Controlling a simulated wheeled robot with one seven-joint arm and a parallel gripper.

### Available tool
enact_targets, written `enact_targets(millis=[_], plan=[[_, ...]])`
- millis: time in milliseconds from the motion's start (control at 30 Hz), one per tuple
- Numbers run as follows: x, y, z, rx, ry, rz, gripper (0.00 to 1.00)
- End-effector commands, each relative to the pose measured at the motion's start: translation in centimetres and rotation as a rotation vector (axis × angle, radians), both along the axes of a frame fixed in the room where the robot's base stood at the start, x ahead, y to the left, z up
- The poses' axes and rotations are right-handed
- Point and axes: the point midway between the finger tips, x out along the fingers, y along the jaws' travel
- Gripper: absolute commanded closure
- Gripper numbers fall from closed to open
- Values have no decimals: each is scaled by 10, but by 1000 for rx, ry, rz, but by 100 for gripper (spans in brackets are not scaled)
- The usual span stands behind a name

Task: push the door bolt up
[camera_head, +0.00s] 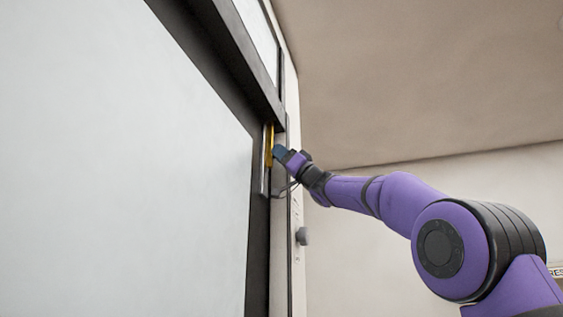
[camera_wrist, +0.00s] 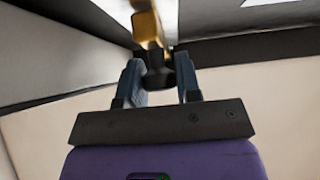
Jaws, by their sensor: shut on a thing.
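The door bolt (camera_head: 269,146) is a gold-coloured vertical bar at the top edge of the door, close under the dark frame. It also shows in the wrist view (camera_wrist: 148,27), with a dark knob (camera_wrist: 157,72) at its near end. My gripper (camera_head: 278,153) is at the bolt, reaching in from the right. In the wrist view its two blue-grey fingers (camera_wrist: 160,75) stand on either side of the dark knob and are shut on it. In the head view the fingers hide the knob.
The large pale door panel (camera_head: 130,170) fills the left of the head view. A dark frame beam (camera_head: 247,60) runs above the bolt. A small round grey knob (camera_head: 302,236) is on the wall strip below my gripper.

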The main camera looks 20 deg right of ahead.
Motion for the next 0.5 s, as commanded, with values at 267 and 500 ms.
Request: enact_targets(millis=[267, 500], plan=[[-2, -1, 5, 6, -4, -4, 100], [-2, -1, 4, 5, -4, -3, 45]])
